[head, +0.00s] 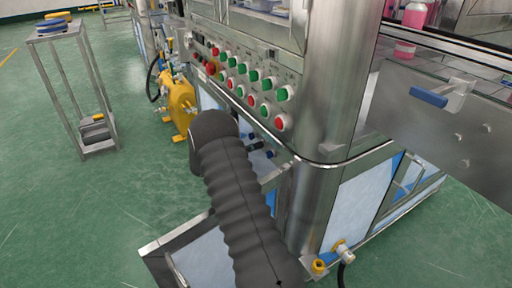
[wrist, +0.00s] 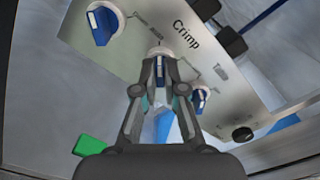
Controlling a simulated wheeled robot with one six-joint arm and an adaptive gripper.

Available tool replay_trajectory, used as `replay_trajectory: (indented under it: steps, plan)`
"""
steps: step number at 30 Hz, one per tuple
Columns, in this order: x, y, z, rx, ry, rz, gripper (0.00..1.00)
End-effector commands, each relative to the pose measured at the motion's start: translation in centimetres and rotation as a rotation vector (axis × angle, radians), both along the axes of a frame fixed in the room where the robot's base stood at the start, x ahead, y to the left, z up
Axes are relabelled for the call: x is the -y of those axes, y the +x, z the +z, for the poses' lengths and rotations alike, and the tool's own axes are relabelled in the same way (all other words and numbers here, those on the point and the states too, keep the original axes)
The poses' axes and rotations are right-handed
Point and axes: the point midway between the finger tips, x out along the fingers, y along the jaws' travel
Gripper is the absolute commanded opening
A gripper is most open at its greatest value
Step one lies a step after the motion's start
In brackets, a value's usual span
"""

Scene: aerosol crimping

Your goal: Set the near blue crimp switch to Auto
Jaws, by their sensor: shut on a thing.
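In the wrist view a pale metal panel (wrist: 138,32) carries the printed word "Crimp" and blue rotary switches. My gripper (wrist: 160,66) is shut on the middle blue switch (wrist: 157,51), with a finger on each side of its handle. The fingers cover most of this switch, so its exact setting cannot be read. Another blue switch (wrist: 101,24) with a white mark sits at the upper left, apart from the fingers. A third blue switch (wrist: 200,98) shows partly behind the right finger. In the head view my dark arm hides the gripper and the held switch.
Black fittings (wrist: 231,41) stand by the panel's upper right, and a black knob (wrist: 242,134) is at its lower right. In the head view a panel of red and green buttons (head: 252,76) and a steel post (head: 330,90) are close to my arm.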

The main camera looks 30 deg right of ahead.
Motion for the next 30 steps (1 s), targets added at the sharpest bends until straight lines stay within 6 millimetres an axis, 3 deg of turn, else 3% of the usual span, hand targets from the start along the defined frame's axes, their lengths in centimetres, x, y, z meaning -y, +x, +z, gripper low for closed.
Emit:
replay_trajectory:
  steps: [11,12,14,15,25,30]
  plan:
    - [0.0,0.0,0.0,-0.005,0.0,0.001,0.0]
    - [0.0,0.0,0.0,-0.005,0.0,0.001,0.17]
    - [0.0,0.0,0.0,-0.005,0.0,0.0,0.32]
    - [0.0,0.0,0.0,-0.004,0.0,0.0,0.34]
    - [-0.3,0.1,0.0,-0.004,0.0,0.001,0.34]
    - [-2.3,0.2,0.0,-0.004,0.0,0.004,0.34]
